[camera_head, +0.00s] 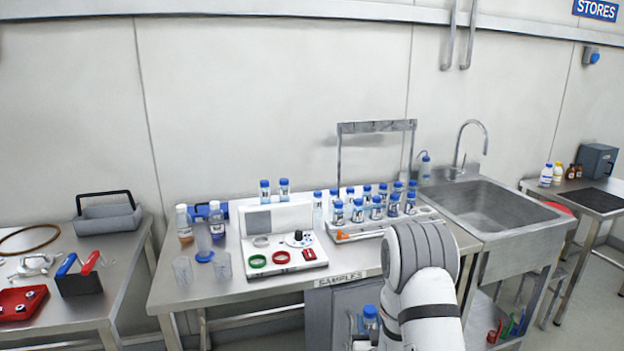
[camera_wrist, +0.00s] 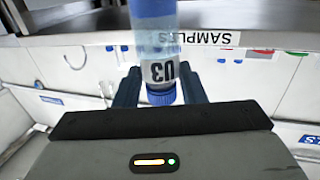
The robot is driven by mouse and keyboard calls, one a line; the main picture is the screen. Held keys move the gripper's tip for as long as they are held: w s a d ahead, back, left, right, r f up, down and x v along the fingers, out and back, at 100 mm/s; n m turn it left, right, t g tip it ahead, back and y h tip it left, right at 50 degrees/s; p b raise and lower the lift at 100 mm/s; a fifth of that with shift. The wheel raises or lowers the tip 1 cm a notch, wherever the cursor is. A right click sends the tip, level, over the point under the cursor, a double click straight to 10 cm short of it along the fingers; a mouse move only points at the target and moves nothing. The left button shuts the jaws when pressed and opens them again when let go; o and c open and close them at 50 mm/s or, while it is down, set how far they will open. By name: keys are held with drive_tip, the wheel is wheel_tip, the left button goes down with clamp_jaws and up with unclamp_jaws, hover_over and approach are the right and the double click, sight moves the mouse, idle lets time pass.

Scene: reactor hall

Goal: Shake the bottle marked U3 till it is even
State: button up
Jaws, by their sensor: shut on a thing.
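The bottle marked U3 (camera_wrist: 155,45) is held between the two fingers of my gripper (camera_wrist: 160,88) in the wrist view. Its blue cap (camera_wrist: 161,97) is at the bottom of that picture, where the U3 label and the bench sign both appear upside down. The liquid looks deeper blue toward the bottle's base and paler near the label. In the head view a blue-capped bottle (camera_head: 370,318) shows upright beside my arm, in front of the bench; its lower part and most of my gripper are hidden or out of frame.
The SAMPLES bench (camera_head: 230,296) carries a rack (camera_head: 352,236) of several blue-capped bottles, a white device (camera_head: 285,262), glass beakers (camera_head: 183,270) and two bottles at left. A sink (camera_head: 490,205) adjoins at right. A tool table (camera_head: 110,250) stands at left.

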wheel_tip(320, 180, down, 2)
drive_tip(key=shift+f+b, duration=0.1)
drive_tip(key=shift+b, duration=0.5)
wheel_tip(320, 180, up, 5)
drive_tip(key=shift+p, duration=0.8)
wheel_tip(320, 180, down, 5)
drive_tip(key=b, duration=0.6)
wheel_tip(320, 180, up, 5)
drive_tip(key=shift+p, duration=0.9)
wheel_tip(320, 180, down, 5)
drive_tip(key=b, duration=0.6)
drive_tip(key=shift+r+p, duration=0.95)
drive_tip(key=shift+r, duration=1.55)
wheel_tip(320, 180, down, 5)
drive_tip(key=b, duration=0.6)
drive_tip(key=shift+r, duration=0.25)
drive_tip(key=shift+f, duration=0.1)
